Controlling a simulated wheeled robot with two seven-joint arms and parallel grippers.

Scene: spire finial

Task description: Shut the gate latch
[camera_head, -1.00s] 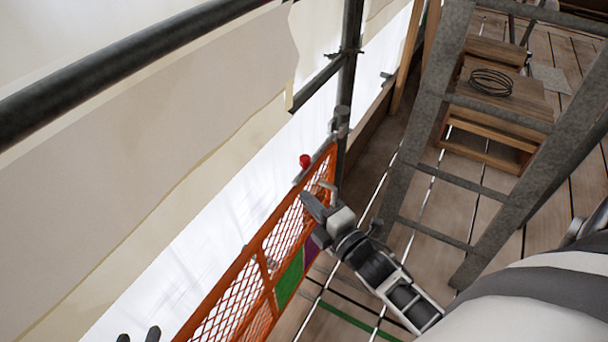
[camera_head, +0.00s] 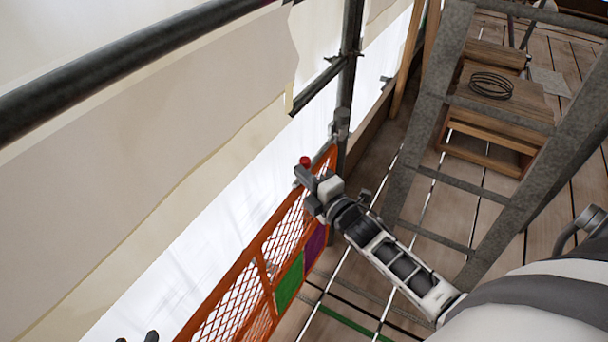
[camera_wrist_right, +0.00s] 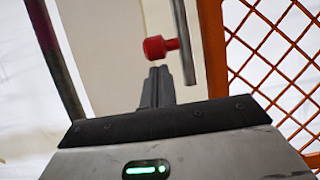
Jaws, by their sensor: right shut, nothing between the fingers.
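The orange mesh gate (camera_head: 262,262) runs diagonally up the middle of the head view, and its frame also shows at right in the right wrist view (camera_wrist_right: 212,50). A red knob (camera_head: 305,161) on a grey latch rod (camera_wrist_right: 184,45) is at the gate's far upper end. My right gripper (camera_head: 302,178) is shut and empty, right by the knob. In the wrist view its fingertips (camera_wrist_right: 160,72) are just below the red knob (camera_wrist_right: 155,47); contact cannot be told. Of my left gripper, only dark tips (camera_head: 136,338) show at the bottom left edge.
A scaffold post (camera_head: 347,90) stands beyond the gate's far end. A thick dark rail (camera_head: 130,55) crosses the upper left before pale sheeting (camera_head: 150,130). A grey ladder (camera_head: 400,180) and a wooden step box (camera_head: 500,120) with coiled wire stand to the right.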

